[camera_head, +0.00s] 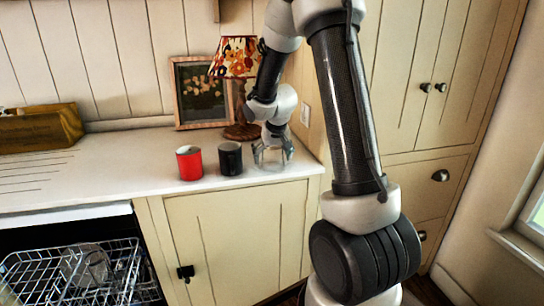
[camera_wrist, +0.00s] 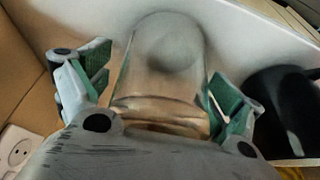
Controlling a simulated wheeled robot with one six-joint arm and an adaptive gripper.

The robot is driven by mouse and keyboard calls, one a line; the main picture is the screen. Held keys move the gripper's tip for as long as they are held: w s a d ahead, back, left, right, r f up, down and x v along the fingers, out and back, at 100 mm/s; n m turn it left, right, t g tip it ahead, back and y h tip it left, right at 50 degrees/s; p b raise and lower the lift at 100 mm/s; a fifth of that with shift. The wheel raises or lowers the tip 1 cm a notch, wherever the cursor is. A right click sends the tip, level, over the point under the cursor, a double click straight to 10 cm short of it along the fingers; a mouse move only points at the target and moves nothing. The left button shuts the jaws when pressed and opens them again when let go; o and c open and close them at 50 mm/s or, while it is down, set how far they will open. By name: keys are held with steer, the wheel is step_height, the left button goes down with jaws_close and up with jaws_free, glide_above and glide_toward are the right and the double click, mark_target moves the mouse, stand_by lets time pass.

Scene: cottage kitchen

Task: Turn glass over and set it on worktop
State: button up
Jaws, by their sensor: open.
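A clear glass (camera_head: 270,158) stands on the worktop (camera_head: 120,178) near its right end, at the black mug's right. In the wrist view the glass (camera_wrist: 165,60) lies between the two green-padded fingers of my gripper (camera_wrist: 160,88), which are spread wide with gaps at both sides. In the head view my gripper (camera_head: 275,141) is low over the worktop at the glass, partly overlapping it. The frames are too unclear to tell which end of the glass is up.
A black mug (camera_head: 230,159) stands close to the glass, with a red mug (camera_head: 189,163) left of it. Behind are a floral lamp (camera_head: 236,58) and a framed picture (camera_head: 200,92). A dish rack (camera_head: 110,278) sits below at the left.

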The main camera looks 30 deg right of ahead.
mark_target(275, 148)
steer(key=v, duration=1.1)
steer(key=shift+s+a+r, duration=0.1)
steer(key=shift+r, duration=0.2)
steer(key=s+a+r+n, duration=0.1)
steer(key=s+a+r, duration=0.2)
steer(key=s, duration=1.1)
steer(key=s+a+r+n+y, duration=0.1)
steer(key=s+a+r+n, duration=0.1)
steer(key=s, duration=1.2)
steer(key=shift+a+r, duration=0.65)
steer(key=shift+r, duration=0.05)
steer(key=shift+w, duration=0.1)
steer(key=shift+c, duration=0.4)
